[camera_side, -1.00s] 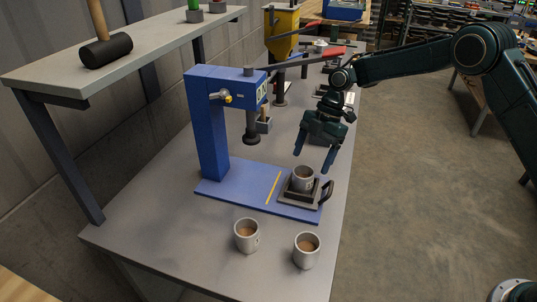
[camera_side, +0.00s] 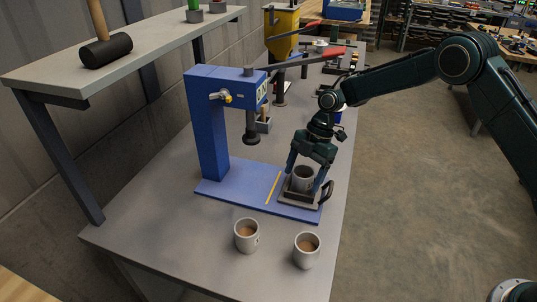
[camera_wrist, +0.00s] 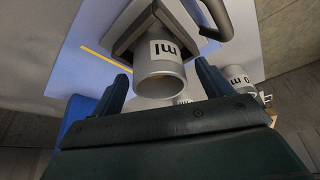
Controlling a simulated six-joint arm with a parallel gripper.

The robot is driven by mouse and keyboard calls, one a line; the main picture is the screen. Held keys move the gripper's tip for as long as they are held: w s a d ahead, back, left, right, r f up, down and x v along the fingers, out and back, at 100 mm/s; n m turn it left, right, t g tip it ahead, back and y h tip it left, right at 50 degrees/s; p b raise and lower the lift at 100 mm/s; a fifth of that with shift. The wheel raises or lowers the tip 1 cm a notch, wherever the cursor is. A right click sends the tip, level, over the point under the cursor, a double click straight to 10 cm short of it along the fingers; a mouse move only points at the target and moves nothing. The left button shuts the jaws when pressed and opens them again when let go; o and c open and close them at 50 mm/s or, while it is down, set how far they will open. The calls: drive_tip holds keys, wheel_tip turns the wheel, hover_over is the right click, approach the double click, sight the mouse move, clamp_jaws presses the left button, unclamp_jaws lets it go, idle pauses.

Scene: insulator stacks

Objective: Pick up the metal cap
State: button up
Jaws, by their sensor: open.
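The metal cap (camera_side: 303,184) is a grey cup-shaped cylinder seated in a dark square holder (camera_side: 287,200) on the blue press base. In the wrist view the cap (camera_wrist: 161,73) shows its open rim and a white label with dark marks. My gripper (camera_side: 304,177) is open, with one finger on each side of the cap. The wrist view shows the gripper (camera_wrist: 162,78) with the cap between and beyond the fingertips. I cannot tell whether a finger touches it.
Two similar cups with brown insides, a left one (camera_side: 247,236) and a right one (camera_side: 307,251), stand on the grey table in front of the base. The blue press (camera_side: 208,125) rises to the left, its red-tipped lever (camera_side: 318,53) reaching above my gripper. The holder has a dark handle (camera_side: 326,192).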

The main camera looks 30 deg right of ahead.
drive_tip(key=c, duration=1.3)
drive_tip(key=shift+r, duration=0.2)
drive_tip(key=shift+r, duration=0.4)
drive_tip(key=v, duration=0.2)
drive_tip(key=shift+a+r, duration=0.1)
drive_tip(key=shift+r, duration=0.25)
drive_tip(key=w+d, duration=0.4)
drive_tip(key=d, duration=1.3)
drive_tip(key=shift+w, duration=0.25)
